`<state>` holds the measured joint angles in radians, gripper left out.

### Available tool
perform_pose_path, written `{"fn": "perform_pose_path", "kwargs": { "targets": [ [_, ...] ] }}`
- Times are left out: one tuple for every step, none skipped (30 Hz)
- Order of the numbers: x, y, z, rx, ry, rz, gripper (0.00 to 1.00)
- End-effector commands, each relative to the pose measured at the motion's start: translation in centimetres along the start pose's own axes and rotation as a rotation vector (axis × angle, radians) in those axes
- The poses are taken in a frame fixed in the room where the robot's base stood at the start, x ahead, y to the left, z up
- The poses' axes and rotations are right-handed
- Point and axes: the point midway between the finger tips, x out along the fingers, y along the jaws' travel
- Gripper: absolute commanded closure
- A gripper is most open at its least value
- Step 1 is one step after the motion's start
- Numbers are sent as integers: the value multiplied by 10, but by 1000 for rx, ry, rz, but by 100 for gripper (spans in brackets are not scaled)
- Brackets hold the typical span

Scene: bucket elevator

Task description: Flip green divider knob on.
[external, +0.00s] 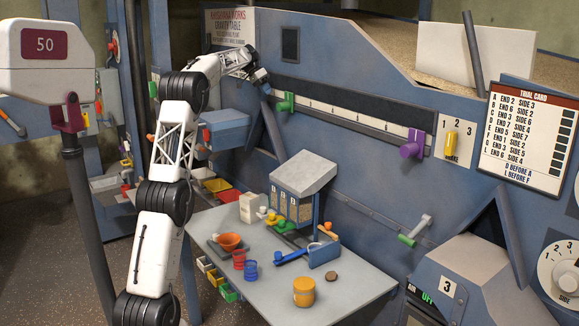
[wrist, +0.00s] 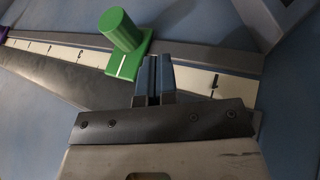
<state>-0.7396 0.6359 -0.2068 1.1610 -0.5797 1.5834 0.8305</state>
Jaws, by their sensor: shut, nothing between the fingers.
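The green divider knob (external: 286,103) sits near the left end of the white marked scale strip on the blue machine panel. In the wrist view the green knob (wrist: 123,34) is a round cylinder on a flat green base with a white line. My gripper (external: 265,88) is beside the knob's left side in the external view. In the wrist view my gripper (wrist: 153,66) is shut and empty, with its fingertips close to the right edge of the green base. I cannot tell whether they touch it.
A purple knob (external: 412,144) sits at the right end of the same scale strip (external: 340,117). A yellow switch (external: 452,147) and a trial card (external: 525,136) are farther right. A table (external: 352,290) with cups and a small hopper stands below. The panel between the two knobs is clear.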

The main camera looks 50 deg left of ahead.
Motion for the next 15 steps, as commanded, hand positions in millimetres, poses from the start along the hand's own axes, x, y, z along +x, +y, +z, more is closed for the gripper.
{"fn": "perform_pose_path", "kwargs": {
  "targets": [
    [8,0,0,0,-1,1,100],
    [13,0,0,-1,-1,1,100],
    [20,0,0,-1,-1,1,100],
    [24,0,0,0,-1,1,100],
    [29,0,0,0,-1,1,100],
    [35,0,0,-1,-1,1,100],
    [40,0,0,0,-1,1,100],
    [42,4,0,1,-1,0,100],
    [44,9,1,1,-1,1,100],
    [46,12,1,1,0,0,100],
    [48,14,1,1,0,0,100],
    [51,18,2,0,0,0,100],
    [53,20,2,0,0,0,100],
    [55,22,2,0,0,0,100],
    [57,24,3,0,-1,1,100]
  ]
}}
